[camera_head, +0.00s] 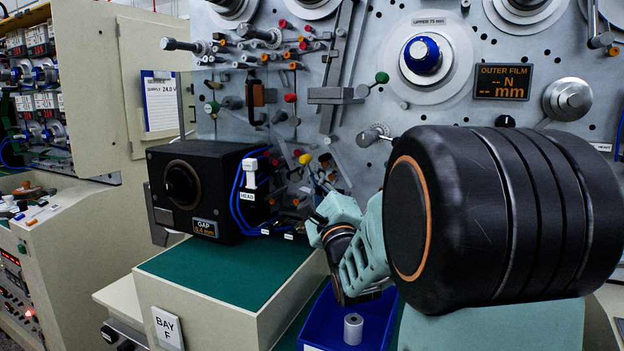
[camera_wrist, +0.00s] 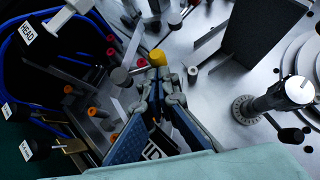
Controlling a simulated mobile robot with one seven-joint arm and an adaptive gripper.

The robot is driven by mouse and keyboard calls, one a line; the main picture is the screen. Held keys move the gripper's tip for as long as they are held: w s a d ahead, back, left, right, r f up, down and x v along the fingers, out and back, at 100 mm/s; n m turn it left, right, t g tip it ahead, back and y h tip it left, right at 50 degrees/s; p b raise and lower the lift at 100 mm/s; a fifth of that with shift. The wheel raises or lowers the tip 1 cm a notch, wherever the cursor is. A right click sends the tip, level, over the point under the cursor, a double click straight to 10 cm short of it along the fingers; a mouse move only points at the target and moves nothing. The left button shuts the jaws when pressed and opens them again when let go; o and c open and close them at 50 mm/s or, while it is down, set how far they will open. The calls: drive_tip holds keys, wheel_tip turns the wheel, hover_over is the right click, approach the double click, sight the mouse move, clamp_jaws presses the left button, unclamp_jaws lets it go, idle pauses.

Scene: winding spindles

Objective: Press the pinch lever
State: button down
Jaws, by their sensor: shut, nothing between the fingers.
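My gripper (camera_wrist: 156,76) is shut and empty, its two fingertips together at the machine panel. A yellow knob (camera_wrist: 157,57) shows just beyond the fingertips in the wrist view; whether they touch it I cannot tell. It also shows in the head view (camera_head: 305,158), above my wrist. No readable label marks the pinch lever, so I cannot tell whether this knob belongs to it. In the head view my arm hides most of the fingers.
A black GAP box (camera_head: 205,190) with blue cables stands left on a green-topped bench (camera_head: 225,270). A blue bin (camera_head: 372,325) holds a grey cylinder (camera_head: 353,328). Many coloured pegs crowd the panel. A dark plate (camera_wrist: 262,50) and a post (camera_wrist: 270,100) stand right of the fingers.

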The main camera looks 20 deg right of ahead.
drive_tip(key=shift+r, duration=0.1)
idle(0.3)
drive_tip(key=shift+r+n+p, duration=0.15)
drive_tip(key=shift+n+p, duration=0.25)
drive_tip(key=shift+w+a+r+g+y+p, duration=0.1)
drive_tip(key=shift+r+g+y+p, duration=0.05)
drive_tip(key=shift+g+y+p, duration=0.2)
drive_tip(key=shift+w+a+r+n+g+y+p, duration=0.1)
drive_tip(key=shift+r+n+g+y+p, duration=0.25)
drive_tip(key=shift+n+p, duration=0.25)
drive_tip(key=shift+w+a+r+n+g+y+p, duration=0.1)
drive_tip(key=shift+r+n+g+p, duration=0.1)
drive_tip(key=shift+r+n+p, duration=0.35)
drive_tip(key=w+a+n+g+p, duration=0.1)
drive_tip(key=p, duration=0.3)
drive_tip(key=r+n+g+p, duration=0.1)
drive_tip(key=n+g+p, duration=0.1)
drive_tip(key=p, duration=0.2)
drive_tip(key=w+a+n+g+p, duration=0.1)
drive_tip(key=n+g+p, duration=0.1)
drive_tip(key=p, duration=0.3)
drive_tip(key=shift+w+a+r+y, duration=0.25)
drive_tip(key=shift+w+a+y, duration=0.05)
drive_tip(key=shift+w, duration=0.05)
drive_tip(key=shift+w+a, duration=0.1)
